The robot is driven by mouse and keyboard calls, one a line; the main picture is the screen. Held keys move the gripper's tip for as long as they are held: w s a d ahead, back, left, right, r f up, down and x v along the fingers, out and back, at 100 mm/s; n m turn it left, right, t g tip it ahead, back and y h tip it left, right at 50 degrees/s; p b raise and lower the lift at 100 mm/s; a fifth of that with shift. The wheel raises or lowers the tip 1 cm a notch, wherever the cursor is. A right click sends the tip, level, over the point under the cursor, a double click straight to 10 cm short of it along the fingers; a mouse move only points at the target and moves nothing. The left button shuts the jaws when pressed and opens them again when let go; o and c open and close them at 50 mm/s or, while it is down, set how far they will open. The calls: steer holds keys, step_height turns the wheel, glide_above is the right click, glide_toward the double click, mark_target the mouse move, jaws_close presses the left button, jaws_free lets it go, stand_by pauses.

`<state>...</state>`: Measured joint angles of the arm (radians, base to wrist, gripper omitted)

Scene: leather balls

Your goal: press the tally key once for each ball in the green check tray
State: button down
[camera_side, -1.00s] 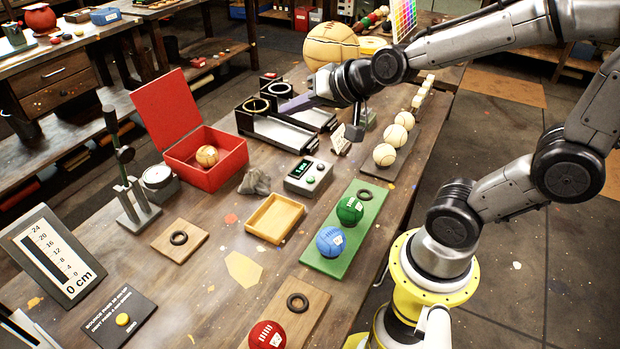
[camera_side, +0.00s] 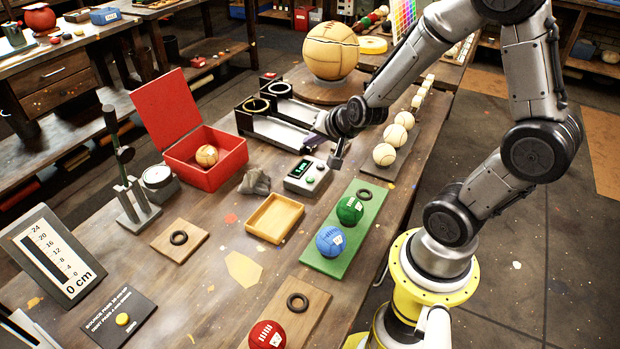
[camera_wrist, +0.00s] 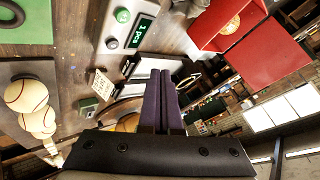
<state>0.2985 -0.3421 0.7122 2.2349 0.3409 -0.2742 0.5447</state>
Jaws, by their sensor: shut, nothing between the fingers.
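The green check tray (camera_side: 374,208) holds a green ball (camera_side: 350,210) and a blue ball (camera_side: 330,241). A dark ring at its far end is empty. The tally counter (camera_side: 296,184) is a grey box beyond the tray, with a green display and two small buttons. Its green key (camera_side: 311,180) also shows in the wrist view (camera_wrist: 122,15), where the display (camera_wrist: 138,32) appears to read 1 pcs. My gripper (camera_side: 309,145) is shut and empty, its purple fingers (camera_wrist: 160,75) together. The fingertips are above and just beyond the counter, apart from it.
An open red box (camera_side: 222,172) with a small ball stands left of the counter. An empty wooden tray (camera_side: 275,218) lies nearer. A row of cream balls (camera_side: 384,154) lines the right side. Dark ramp-like fixtures (camera_side: 270,130) stand behind my gripper.

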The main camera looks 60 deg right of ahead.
glide_toward(302, 173)
steer(key=shift+x, duration=1.8)
steer(key=shift+w+f, duration=0.1)
stand_by(0.9)
steer(key=shift+f, duration=0.25)
steer(key=shift+f, duration=0.4)
stand_by(0.6)
steer(key=shift+r, duration=0.15)
stand_by(0.3)
steer(key=shift+r, duration=0.7)
steer(key=shift+r, duration=2.5)
